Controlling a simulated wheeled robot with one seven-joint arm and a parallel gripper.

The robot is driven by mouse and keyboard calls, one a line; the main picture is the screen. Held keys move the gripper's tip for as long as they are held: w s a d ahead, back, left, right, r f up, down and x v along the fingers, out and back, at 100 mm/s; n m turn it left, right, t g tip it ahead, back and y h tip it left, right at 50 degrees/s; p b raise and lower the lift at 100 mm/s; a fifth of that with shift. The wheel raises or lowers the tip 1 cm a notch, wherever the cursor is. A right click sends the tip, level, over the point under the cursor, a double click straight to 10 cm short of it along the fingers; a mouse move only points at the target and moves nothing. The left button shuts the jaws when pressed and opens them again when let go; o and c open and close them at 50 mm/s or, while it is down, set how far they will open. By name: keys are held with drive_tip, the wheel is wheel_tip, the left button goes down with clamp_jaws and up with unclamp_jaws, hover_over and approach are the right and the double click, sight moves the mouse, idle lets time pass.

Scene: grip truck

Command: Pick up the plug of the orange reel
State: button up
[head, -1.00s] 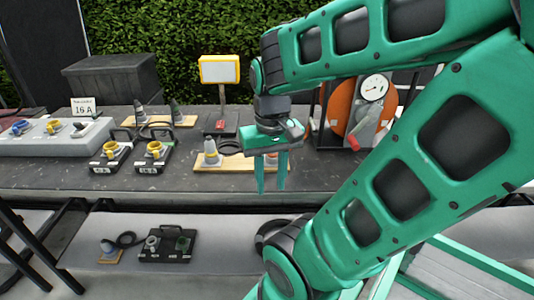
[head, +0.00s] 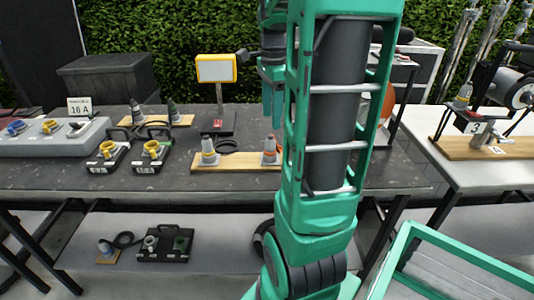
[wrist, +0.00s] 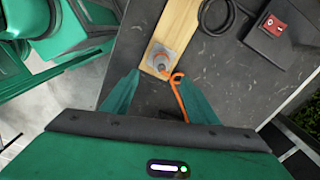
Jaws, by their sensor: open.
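A grey plug (wrist: 163,60) with an orange cable (wrist: 178,95) sits on a grey square base at the end of a wooden board (wrist: 176,25) in the wrist view. It appears to match the right-hand plug (head: 269,149) on the board in the head view. My gripper (wrist: 159,78) is open and empty, its two fingers apart with the plug between and beyond their tips in the picture. In the head view my gripper (head: 272,108) hangs above the board, partly hidden by my arm. The orange reel (head: 389,103) is mostly hidden behind my arm.
Another grey plug (head: 208,150) stands on the board's left end. A yellow-framed sign (head: 217,69) stands behind, near a black box with a red switch (wrist: 274,25) and a black cable loop. Two black socket boxes are left. A second table (head: 470,178) stands right.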

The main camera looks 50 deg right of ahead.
sight(270, 142)
drive_tip(key=shift+w+d+f, duration=0.1)
drive_tip(key=shift+d+f, duration=0.05)
drive_tip(key=shift+d, duration=0.15)
drive_tip(key=shift+m, duration=0.3)
wheel_tip(270, 142, down, 4)
drive_tip(key=shift+f, duration=0.2)
drive_tip(key=shift+a+f, duration=0.15)
drive_tip(key=shift+f, duration=1.35)
drive_tip(key=shift+a+f, duration=0.1)
drive_tip(key=shift+f, duration=1.4)
drive_tip(key=c, duration=1.2)
